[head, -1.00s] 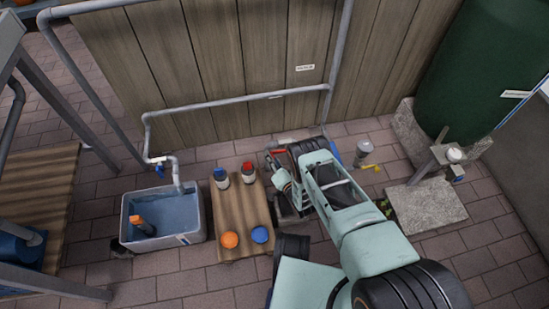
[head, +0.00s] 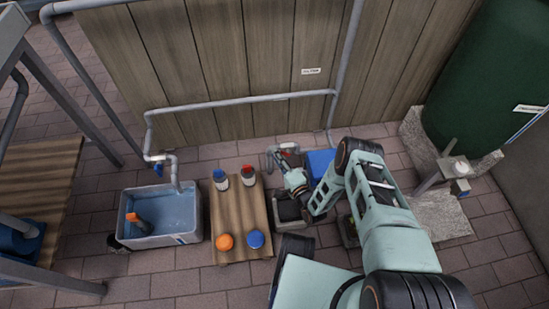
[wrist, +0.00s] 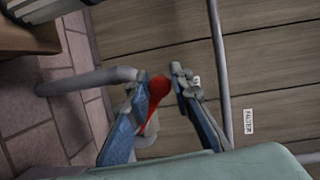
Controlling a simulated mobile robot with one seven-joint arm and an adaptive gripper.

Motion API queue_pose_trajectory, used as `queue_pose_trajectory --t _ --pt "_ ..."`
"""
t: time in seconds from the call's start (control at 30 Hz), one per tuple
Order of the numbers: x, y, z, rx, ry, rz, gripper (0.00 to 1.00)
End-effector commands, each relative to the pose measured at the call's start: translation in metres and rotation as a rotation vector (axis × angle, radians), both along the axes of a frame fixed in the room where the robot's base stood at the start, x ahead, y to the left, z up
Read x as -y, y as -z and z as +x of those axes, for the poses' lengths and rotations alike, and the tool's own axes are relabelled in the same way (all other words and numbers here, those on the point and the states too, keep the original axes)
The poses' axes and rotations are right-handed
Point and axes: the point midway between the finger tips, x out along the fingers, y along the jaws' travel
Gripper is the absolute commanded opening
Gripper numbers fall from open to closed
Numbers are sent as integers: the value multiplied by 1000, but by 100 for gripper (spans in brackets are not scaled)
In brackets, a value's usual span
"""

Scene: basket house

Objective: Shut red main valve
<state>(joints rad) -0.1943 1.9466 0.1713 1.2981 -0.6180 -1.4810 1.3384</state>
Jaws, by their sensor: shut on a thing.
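The red main valve handle (wrist: 157,90) shows in the wrist view as a red lever on a grey pipe. It lies between the two blue fingers of my gripper (wrist: 158,78), which is shut on it. It looks closer to the left finger. In the head view only a small red part of the valve (head: 289,152) shows near the pipe in front of the fence. My gripper (head: 288,166) is there, partly hidden by my own wrist. The valve body is largely covered, and its exact angle is hard to tell.
Left of my arm, a wooden pallet (head: 240,190) holds bottles and an orange and a blue round item. A grey water tub (head: 142,238) stands farther left. A blue box (head: 320,163) sits behind my arm. A green tank (head: 490,75) stands at right. The wooden fence (head: 250,60) closes the back.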

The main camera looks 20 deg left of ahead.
Motion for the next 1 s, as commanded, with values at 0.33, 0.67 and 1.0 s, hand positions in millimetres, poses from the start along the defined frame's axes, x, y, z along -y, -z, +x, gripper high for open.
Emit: queue_pose_trajectory --t 0.33,0.67,1.0 --pt "13 -9 9 -65 13 147 0" --pt "15 -11 10 -82 13 181 0" --pt "15 -11 10 -82 12 180 25"
